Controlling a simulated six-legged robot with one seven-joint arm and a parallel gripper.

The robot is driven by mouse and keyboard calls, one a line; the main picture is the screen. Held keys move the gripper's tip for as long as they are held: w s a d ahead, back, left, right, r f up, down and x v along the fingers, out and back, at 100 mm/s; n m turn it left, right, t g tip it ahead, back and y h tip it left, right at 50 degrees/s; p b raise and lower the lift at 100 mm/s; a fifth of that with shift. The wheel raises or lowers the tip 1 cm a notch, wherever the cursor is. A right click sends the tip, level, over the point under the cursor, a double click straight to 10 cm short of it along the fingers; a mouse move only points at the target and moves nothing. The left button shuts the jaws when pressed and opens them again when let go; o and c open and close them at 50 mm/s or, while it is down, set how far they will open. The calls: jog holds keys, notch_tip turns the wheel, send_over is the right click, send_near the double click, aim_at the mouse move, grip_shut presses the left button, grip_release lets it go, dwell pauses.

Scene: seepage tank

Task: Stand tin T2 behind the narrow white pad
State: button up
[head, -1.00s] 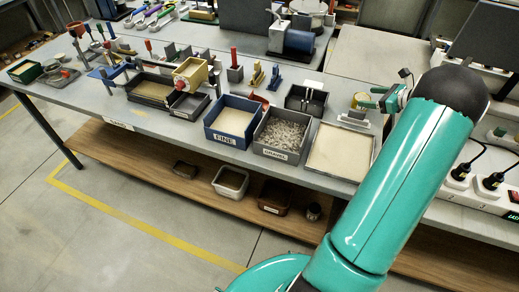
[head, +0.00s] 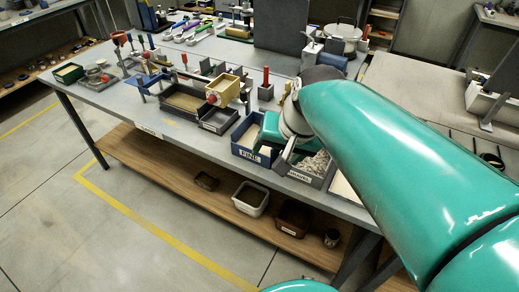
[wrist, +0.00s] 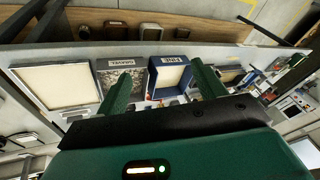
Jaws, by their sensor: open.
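I cannot make out tin T2 or the narrow white pad in either view now; no T2 mark is legible, and my arm covers the right part of the bench in the head view. My gripper (wrist: 163,85) is open in the wrist view, its two green fingers apart with nothing seen between them. It is over the bench near the blue FINE bin (wrist: 153,80) and the GRAVEL bin (wrist: 103,70). In the head view my gripper is near the same bins, partly hidden behind my arm.
The blue FINE bin also shows in the head view (head: 238,150). A pale square tray (wrist: 14,75) lies beside the GRAVEL bin. A yellow box (head: 229,90) sits over dark trays. The lower shelf (head: 150,168) holds several containers. Tools crowd the far bench end.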

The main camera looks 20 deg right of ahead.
jog(key=s+a+n+t+h, duration=0.1)
jog(key=s+a+n, duration=0.2)
jog(key=s+n, duration=0.2)
jog(key=shift+s+f, duration=0.4)
jog(key=shift+s, duration=0.1)
